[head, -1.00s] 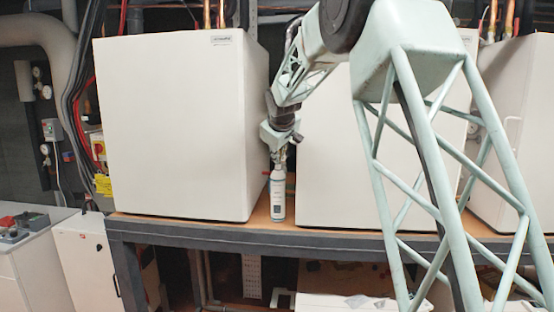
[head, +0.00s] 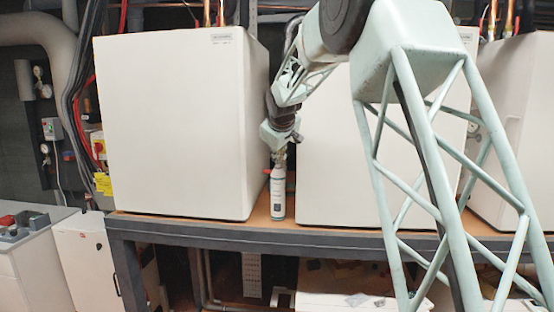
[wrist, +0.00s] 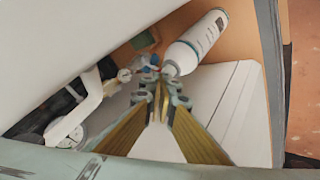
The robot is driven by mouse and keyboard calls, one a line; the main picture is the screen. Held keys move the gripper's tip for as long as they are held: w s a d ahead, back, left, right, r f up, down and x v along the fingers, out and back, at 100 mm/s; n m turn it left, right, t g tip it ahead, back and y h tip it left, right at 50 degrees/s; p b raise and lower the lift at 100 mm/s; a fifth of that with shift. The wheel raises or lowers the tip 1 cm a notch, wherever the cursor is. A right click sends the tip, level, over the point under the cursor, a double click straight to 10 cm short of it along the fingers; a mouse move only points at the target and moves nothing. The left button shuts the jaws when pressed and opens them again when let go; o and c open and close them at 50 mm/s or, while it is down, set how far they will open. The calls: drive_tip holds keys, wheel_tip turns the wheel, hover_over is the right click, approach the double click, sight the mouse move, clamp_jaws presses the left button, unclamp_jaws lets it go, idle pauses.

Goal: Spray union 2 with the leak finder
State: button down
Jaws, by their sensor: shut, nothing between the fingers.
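The leak finder, a white spray bottle (head: 278,196) with a dark label, stands upright on the wooden bench top in the gap between two white cabinets. In the wrist view the bottle (wrist: 196,44) lies just beyond the fingertips, towards the upper right. My gripper (head: 279,153) is directly above the bottle in the head view and partly hides its top. In the wrist view my gripper (wrist: 160,88) has its fingers together with nothing between them. I cannot tell whether the fingertips touch the bottle. I cannot make out which fitting is union 2.
The left white cabinet (head: 180,125) and the middle white cabinet (head: 335,160) stand close on both sides of the bottle. Copper pipes (head: 214,14) rise behind the cabinets. A white pipe with a round gauge (wrist: 66,132) shows at the left in the wrist view. The bench's dark front edge (head: 190,230) runs below.

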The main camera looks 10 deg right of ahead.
drive_tip(key=shift+r+p, duration=0.3)
drive_tip(key=shift+r, duration=0.05)
idle(0.5)
drive_tip(key=shift+r+p, duration=1.9)
drive_tip(key=shift+r, duration=1.1)
drive_tip(key=s+d+f+m+g+b, duration=0.15)
drive_tip(key=s+b, duration=0.25)
drive_tip(key=s, duration=1.5)
drive_tip(key=s+f+m+g+b, duration=0.1)
drive_tip(key=s+f+m+b, duration=0.2)
drive_tip(key=s, duration=1.7)
drive_tip(key=s+f+m+g+b, duration=0.1)
drive_tip(key=s+f+b, duration=0.2)
drive_tip(key=s, duration=1)
drive_tip(key=s+f+m+b, duration=0.1)
drive_tip(key=s+f+b, duration=0.2)
drive_tip(key=s+f, duration=0.6)
drive_tip(key=s+a+f+m+g+y+b, duration=0.1)
drive_tip(key=s+f, duration=0.6)
drive_tip(key=s, duration=1.1)
drive_tip(key=shift+s+g+b, duration=0.15)
drive_tip(key=shift+g+b, duration=0.2)
drive_tip(key=shift+b, duration=0.55)
